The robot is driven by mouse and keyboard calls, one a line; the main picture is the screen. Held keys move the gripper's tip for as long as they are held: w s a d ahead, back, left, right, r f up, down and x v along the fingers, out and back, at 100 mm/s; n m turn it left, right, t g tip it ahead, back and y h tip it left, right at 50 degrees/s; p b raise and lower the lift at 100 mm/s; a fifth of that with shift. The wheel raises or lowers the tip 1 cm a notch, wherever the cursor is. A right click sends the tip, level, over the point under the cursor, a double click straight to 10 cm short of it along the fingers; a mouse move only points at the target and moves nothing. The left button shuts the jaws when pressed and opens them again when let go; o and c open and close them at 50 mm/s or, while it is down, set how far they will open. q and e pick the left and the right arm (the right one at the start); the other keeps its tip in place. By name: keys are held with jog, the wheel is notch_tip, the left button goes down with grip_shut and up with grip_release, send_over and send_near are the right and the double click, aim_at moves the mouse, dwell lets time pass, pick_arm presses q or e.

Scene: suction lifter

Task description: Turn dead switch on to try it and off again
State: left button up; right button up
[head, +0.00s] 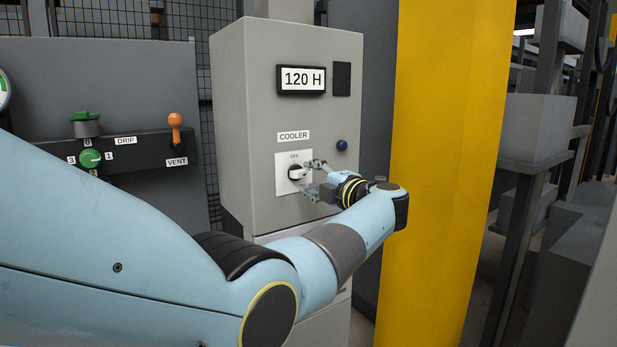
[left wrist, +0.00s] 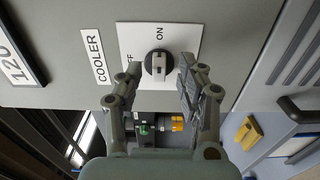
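The cooler switch is a dark round knob with a pale grip bar (head: 297,173) on a white plate (head: 281,186), on the grey cabinet under the COOLER label. In the head view the bar lies roughly level, with OFF above it. In the left wrist view the knob (left wrist: 158,65) shows its bar in line with the ON mark; which end points cannot be told. My left gripper (head: 313,179) is open just before the knob, one finger above and one below. In the left wrist view the gripper (left wrist: 157,80) has the knob ahead between its fingertips, apparently ungripped. My right gripper is out of view.
The cabinet (head: 232,105) bears a display (head: 302,80) reading 120 H and a blue button (head: 342,145). At left, a panel has a green DRIP dial (head: 90,158) and an orange VENT lever (head: 175,128). A yellow column (head: 440,150) stands right of the cabinet.

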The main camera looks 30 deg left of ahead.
pick_arm(q)
jog(key=v, duration=0.5)
jog(key=shift+s+d, duration=0.15)
jog(key=shift+d, duration=0.2)
jog(key=shift+f, duration=0.1)
jog(key=s+f+m+t+h+b, duration=0.3)
jog(key=s+f+m, duration=0.4)
jog(key=f, duration=0.9)
jog(key=s+a+f+m+t+h+b, duration=0.15)
jog(key=s+f+m+b, duration=0.35)
jog(key=s+f, duration=0.75)
jog(key=s+f+m+t+h+b, duration=0.3)
jog(key=f+m, duration=0.4)
jog(key=f, duration=1.3)
jog(key=s+d+f+m+g+h+b, duration=0.1)
jog(key=s+f+m+g, duration=0.3)
jog(key=s+f, duration=0.4)
jog(key=s+d+f+m+g+h+b, duration=0.1)
jog(key=s+f+m+g+h, duration=0.3)
jog(key=s+f, duration=0.5)
jog(key=s+d+f+m+g+h+b, duration=0.1)
jog(key=s+f, duration=0.7)
jog(key=s, duration=1.5)
jog(key=d+m+g+h, duration=0.1)
jog(key=m+g+h, duration=0.1)
jog(key=m+g, duration=0.1)
jog(key=shift+f+m+g, duration=0.15)
jog(key=shift+m+g, duration=0.25)
jog(key=shift+g, duration=0.35)
